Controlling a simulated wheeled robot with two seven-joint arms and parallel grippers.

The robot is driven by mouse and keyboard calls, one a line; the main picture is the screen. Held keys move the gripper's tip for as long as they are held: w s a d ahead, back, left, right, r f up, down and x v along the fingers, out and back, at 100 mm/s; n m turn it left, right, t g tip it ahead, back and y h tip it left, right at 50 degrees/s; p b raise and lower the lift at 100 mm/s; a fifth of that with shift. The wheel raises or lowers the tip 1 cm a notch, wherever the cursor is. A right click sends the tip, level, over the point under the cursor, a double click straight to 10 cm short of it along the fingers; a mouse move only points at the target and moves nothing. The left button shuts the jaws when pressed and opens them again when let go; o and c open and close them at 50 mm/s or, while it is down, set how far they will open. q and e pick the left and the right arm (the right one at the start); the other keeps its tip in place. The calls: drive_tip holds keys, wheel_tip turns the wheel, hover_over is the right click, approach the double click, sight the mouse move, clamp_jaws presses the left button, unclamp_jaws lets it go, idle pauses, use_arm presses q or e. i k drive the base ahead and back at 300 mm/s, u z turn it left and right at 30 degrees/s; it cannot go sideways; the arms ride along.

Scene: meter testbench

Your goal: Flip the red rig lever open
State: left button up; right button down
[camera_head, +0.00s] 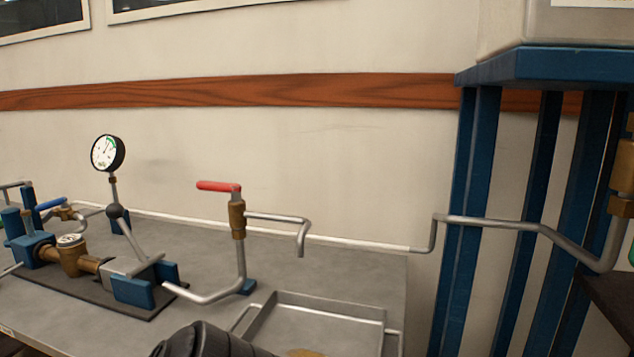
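The red lever (218,187) sits on top of a brass valve (237,219) on an upright grey pipe. The lever lies about level and points left. A bent grey spout (290,221) runs right from the valve and turns down over the right side of the bench. No gripper fingers show. A dark ribbed part at the bottom edge may be mine, but I cannot tell which arm it belongs to.
A grey metal tray (330,305) lies below the spout. A round gauge (108,153), a brass meter (73,254) and a blue lever (50,204) stand at the left of the grey bench (375,270). A blue frame (470,200) with a bent pipe (500,222) stands at right.

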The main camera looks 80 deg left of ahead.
sight(235, 189)
drive_tip(key=u, duration=3.75)
